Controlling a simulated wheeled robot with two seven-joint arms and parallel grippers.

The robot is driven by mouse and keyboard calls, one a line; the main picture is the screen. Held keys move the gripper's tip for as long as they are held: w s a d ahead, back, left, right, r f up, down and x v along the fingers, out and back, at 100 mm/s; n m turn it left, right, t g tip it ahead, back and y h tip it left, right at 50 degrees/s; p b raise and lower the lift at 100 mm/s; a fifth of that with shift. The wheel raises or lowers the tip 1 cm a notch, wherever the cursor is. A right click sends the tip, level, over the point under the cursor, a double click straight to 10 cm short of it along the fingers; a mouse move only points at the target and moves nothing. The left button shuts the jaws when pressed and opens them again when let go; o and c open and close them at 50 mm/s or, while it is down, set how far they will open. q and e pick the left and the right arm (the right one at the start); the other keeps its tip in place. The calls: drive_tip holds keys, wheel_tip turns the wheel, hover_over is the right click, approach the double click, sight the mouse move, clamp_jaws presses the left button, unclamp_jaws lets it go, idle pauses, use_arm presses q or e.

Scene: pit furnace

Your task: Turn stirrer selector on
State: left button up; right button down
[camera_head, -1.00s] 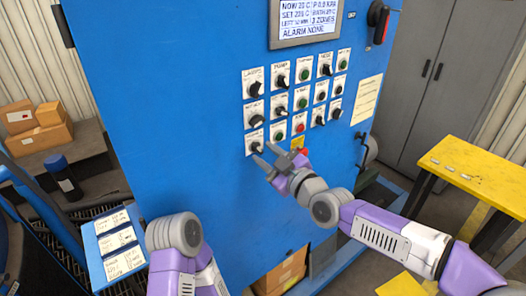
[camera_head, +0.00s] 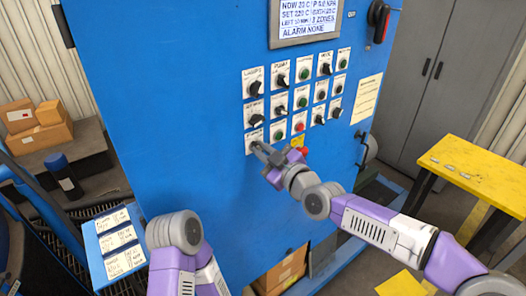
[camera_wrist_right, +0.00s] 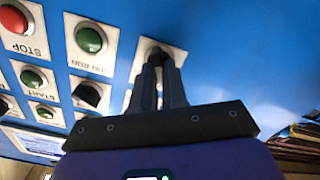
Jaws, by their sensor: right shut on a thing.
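The control panel carries rows of selectors and buttons on the blue cabinet front. The selector at the bottom left of the panel (camera_head: 252,136) has a white label plate; I cannot read its text. My right gripper (camera_head: 259,147) is at this selector, with its fingers shut on the knob. In the right wrist view the fingers (camera_wrist_right: 157,66) meet at the white plate (camera_wrist_right: 176,52) and hide most of the knob, so its angle cannot be told. My left arm shows at the lower left, but its gripper is out of view.
A green button (camera_wrist_right: 89,39) sits close beside the held selector, with a red STOP button (camera_wrist_right: 14,18) further along. A red button (camera_head: 303,151) is just right of my right gripper. A yellow table (camera_head: 480,168) stands at the right.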

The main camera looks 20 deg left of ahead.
drive_tip(key=shift+w+d+m+b, duration=0.1)
drive_tip(key=shift+m+b, duration=1.6)
drive_tip(key=shift+m, duration=1.25)
drive_tip(key=shift+w+d+m+b, duration=0.1)
drive_tip(key=shift+m+b, duration=1.55)
drive_tip(key=shift+m, duration=1.3)
drive_tip(key=c, duration=1.2)
unclamp_jaws()
drive_tip(key=shift+o, duration=0.2)
drive_tip(key=shift+d, duration=0.1)
